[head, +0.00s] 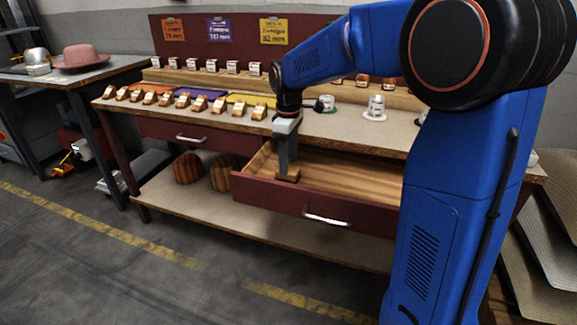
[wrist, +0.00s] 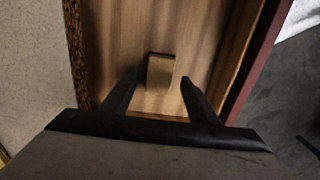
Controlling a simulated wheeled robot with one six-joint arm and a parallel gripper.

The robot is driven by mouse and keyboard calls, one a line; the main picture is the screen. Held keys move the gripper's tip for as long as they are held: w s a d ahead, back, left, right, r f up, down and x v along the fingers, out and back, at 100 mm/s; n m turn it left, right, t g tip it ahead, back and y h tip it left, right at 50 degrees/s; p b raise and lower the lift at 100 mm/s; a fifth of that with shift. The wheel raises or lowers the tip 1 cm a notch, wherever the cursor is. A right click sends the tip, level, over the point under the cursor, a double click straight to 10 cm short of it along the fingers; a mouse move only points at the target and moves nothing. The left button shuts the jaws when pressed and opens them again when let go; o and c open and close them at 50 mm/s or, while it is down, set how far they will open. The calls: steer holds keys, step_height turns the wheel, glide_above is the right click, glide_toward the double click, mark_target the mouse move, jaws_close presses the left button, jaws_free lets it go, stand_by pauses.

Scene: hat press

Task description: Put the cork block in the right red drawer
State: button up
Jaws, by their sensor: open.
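The right red drawer (head: 314,209) is pulled open, and its bare wooden floor shows in the head view. The cork block (wrist: 161,71) lies on the drawer floor in the wrist view, between and just beyond my two finger tips. In the head view the block (head: 288,176) is a small brown piece under my gripper (head: 284,165). My gripper points down into the left end of the drawer. Its fingers are open, with a gap on both sides of the block in the wrist view (wrist: 160,88).
The left red drawer (head: 205,139) is shut. The workbench top (head: 335,127) carries a row of small wooden blocks (head: 165,98) and several small metal pieces. Round wooden forms (head: 188,168) stand on the lower shelf. A side table with a pink hat (head: 81,56) is at the left.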

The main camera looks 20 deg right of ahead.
step_height(320, 180, up, 9)
steer(key=s+d+m+t, duration=0.1)
steer(key=s+m, duration=0.1)
steer(key=s, duration=0.4)
steer(key=s+d+m, duration=0.2)
steer(key=s, duration=0.5)
steer(key=s+d+m+t, duration=0.1)
steer(key=s, duration=0.5)
steer(key=shift+s+d+f+m+t, duration=0.2)
steer(key=shift+d+f+m+t, duration=0.1)
steer(key=shift+d+f+m, duration=0.1)
steer(key=s+d+f+m+t, duration=0.1)
steer(key=s+f+m, duration=0.1)
steer(key=s+f, duration=0.2)
steer(key=s+d+f+m+t, duration=0.1)
steer(key=s+f+m, duration=0.2)
steer(key=s, duration=0.7)
steer(key=shift+f, duration=0.75)
